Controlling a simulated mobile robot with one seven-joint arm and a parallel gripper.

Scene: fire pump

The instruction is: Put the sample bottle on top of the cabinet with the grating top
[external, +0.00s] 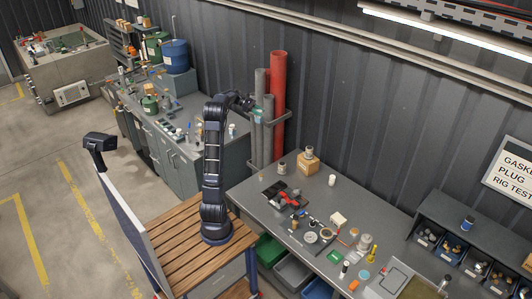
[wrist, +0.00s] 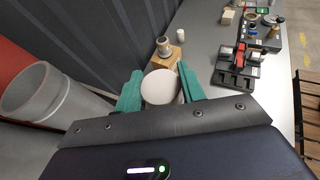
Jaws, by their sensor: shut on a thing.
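My gripper (external: 257,113) is raised at the end of the arm, beside the upright grey and red pipes at the wall. In the wrist view its teal fingers (wrist: 160,90) are shut on a round white-topped object, which I take to be the sample bottle (wrist: 160,87). Its lower part is hidden, and it is hard to make out in the external view. A large beige-grey cabinet (external: 72,78) stands at the far upper left with a cluttered top. I cannot tell for certain whether that top is grating.
A workbench (external: 238,190) with tools, jars and a cardboard box (external: 308,163) stands at the right. A grey cabinet bench (external: 190,170) with a blue drum (external: 176,56) stands behind my arm. Upright pipes (external: 277,100) are close to my gripper. Floor at left is open.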

